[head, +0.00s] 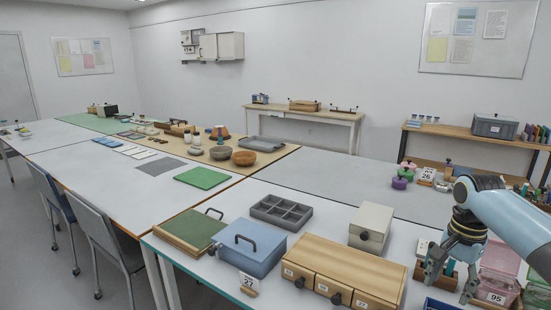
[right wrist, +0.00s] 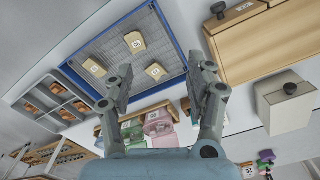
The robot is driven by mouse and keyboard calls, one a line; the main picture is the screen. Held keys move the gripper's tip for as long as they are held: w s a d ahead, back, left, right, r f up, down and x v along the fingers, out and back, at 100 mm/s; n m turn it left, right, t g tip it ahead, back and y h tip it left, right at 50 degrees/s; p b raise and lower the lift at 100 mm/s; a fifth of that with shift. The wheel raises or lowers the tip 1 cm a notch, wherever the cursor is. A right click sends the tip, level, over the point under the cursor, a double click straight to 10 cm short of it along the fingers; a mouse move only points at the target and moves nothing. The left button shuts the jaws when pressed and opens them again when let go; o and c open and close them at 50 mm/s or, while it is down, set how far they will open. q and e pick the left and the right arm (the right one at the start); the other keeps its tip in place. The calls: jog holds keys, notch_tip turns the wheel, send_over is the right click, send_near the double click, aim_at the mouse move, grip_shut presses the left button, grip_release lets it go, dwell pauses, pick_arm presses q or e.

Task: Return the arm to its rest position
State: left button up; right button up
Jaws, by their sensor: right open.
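My right gripper (head: 449,286) is at the lower right of the head view, at the end of my pale blue arm. Its two fingers are apart, with nothing held between them. The right wrist view also shows the open fingers (right wrist: 165,85), above a blue-rimmed mesh tray (right wrist: 182,52). Several tan labelled pieces, one a block (right wrist: 134,42), lie in that tray. In the head view, only a blue edge of a tray (head: 440,304) shows below the gripper. My left gripper is in neither view.
Near the gripper stand a wooden drawer box (head: 345,268), a cream box (head: 371,226) and a pink bin (head: 497,287). A blue lidded box (head: 250,257) and grey compartment tray (head: 281,212) stand farther left. The grey tabletop (head: 330,190) behind is mostly clear.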

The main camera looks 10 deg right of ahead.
jog(key=s+a+f+n+g+b, duration=0.15)
jog(key=s+f+b, duration=0.25)
jog(key=s+f, duration=0.75)
jog(key=s+a+f+g+b, duration=0.1)
jog(key=s+a+f+b, duration=0.2)
jog(key=s+f+b, duration=0.75)
jog(key=s+a+f+n+g+p, duration=0.15)
jog(key=s+f, duration=0.55)
jog(key=f, duration=1)
jog(key=s+a+f+n+t+b, duration=0.1)
jog(key=s+a+f+n+b, duration=0.25)
jog(key=s+f, duration=0.6)
jog(key=s+a+f+n+t+b, duration=0.15)
jog(key=s+f+n+b, duration=0.25)
jog(key=s+f, duration=0.55)
pick_arm(q)
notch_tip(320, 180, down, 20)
jog(key=p, duration=0.1)
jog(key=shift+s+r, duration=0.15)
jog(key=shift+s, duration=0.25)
pick_arm(e)
jog(key=r+n+t, duration=0.1)
jog(key=w+r+n, duration=0.1)
jog(key=r+n+t, duration=0.1)
jog(key=shift+w+a+t+h, duration=0.2)
jog(key=shift+w+t+h, duration=0.1)
jog(key=shift+t+h, duration=0.1)
